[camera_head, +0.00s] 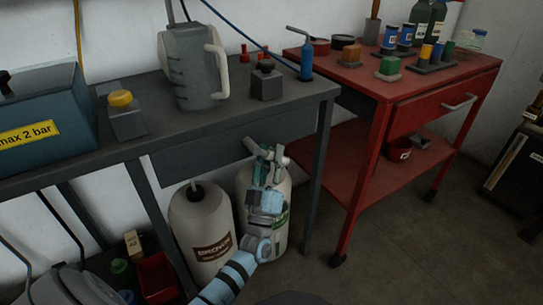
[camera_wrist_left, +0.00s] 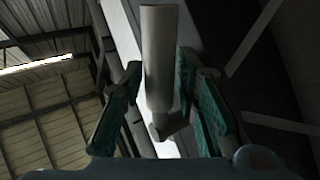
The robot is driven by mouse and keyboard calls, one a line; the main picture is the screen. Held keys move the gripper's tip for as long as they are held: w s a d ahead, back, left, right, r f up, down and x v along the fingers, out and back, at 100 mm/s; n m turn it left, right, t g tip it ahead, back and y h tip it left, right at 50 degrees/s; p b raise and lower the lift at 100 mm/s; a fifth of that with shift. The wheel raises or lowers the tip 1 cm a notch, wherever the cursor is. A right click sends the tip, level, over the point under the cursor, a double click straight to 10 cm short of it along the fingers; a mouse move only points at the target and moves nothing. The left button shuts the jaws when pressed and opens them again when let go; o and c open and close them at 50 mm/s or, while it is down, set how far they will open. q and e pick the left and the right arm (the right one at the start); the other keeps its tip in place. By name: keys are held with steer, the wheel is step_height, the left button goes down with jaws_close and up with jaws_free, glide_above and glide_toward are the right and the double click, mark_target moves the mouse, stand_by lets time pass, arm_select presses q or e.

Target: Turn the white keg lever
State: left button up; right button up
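The white keg (camera_head: 281,215) with a green label stands under the grey bench at its right end, partly hidden by my left arm. Its pale lever (camera_head: 252,146) shows at the top, by my gripper. My left gripper (camera_head: 268,160) is over the top of this keg. In the left wrist view, the pale cylindrical lever (camera_wrist_left: 159,60) stands between the two teal-padded fingers. The fingers (camera_wrist_left: 160,85) are spread, with visible gaps on both sides of the lever. My right gripper is not in view.
A cream keg (camera_head: 190,215) with a brown label stands close to the left. The grey bench (camera_head: 215,125) overhangs both kegs and carries a jug (camera_head: 192,75). Its leg (camera_head: 318,180) is just right of the white keg. A red cart (camera_head: 350,160) stands further right.

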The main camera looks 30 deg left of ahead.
arm_select(q)
steer(key=v, duration=1.2)
steer(key=shift+y, duration=0.3)
